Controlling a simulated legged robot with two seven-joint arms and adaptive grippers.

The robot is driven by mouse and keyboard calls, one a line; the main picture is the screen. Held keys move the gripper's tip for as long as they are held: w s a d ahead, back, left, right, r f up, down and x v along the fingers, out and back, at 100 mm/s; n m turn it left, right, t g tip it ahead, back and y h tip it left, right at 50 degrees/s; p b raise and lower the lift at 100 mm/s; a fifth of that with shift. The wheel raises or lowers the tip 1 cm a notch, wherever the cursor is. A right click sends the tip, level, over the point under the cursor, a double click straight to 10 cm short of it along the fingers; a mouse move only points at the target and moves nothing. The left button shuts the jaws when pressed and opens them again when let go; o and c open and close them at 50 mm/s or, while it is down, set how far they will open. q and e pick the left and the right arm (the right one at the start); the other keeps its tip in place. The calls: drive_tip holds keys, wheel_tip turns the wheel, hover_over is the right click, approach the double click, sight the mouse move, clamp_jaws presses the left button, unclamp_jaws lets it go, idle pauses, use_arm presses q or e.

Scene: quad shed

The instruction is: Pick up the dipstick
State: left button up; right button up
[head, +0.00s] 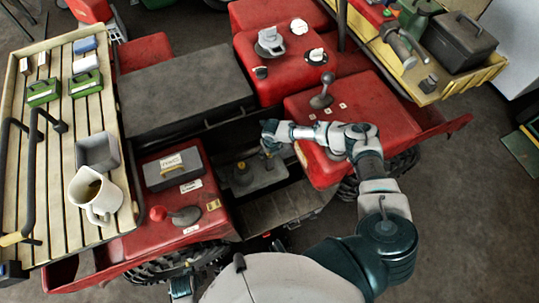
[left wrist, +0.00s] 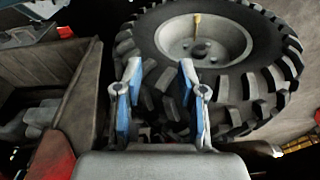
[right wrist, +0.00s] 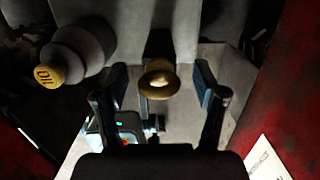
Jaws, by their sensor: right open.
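The dipstick (right wrist: 158,82) shows in the right wrist view as a brass-coloured round top, seen nearly end-on. It stands between the fingertips of my right gripper (right wrist: 160,86), which is open, with a gap visible on both sides. In the head view my right gripper (head: 269,142) points down into the dark bay of the red quad, above the grey engine block (head: 265,178). The dipstick cannot be made out there. My left gripper (left wrist: 160,82) is open and empty, low beside a black tyre (left wrist: 245,92) in the left wrist view.
A yellow oil cap (right wrist: 49,75) sits left of the dipstick. Red bodywork (right wrist: 292,90) rises close on the right.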

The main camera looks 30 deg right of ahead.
drive_tip(key=c, duration=1.1)
drive_tip(key=shift+r, duration=0.15)
drive_tip(key=shift+r, duration=0.35)
use_arm(q)
drive_tip(key=s+f+p, duration=0.4)
drive_tip(key=s+f, duration=0.1)
drive_tip(key=f, duration=0.5)
drive_tip(key=shift+a+f+g+p, duration=0.3)
drive_tip(key=shift+a+f, duration=0.05)
drive_tip(key=shift+f, duration=0.05)
use_arm(e)
wheel_tip(320, 180, up, 27)
drive_tip(key=shift+r, duration=0.1)
use_arm(q)
drive_tip(key=shift+s, duration=0.1)
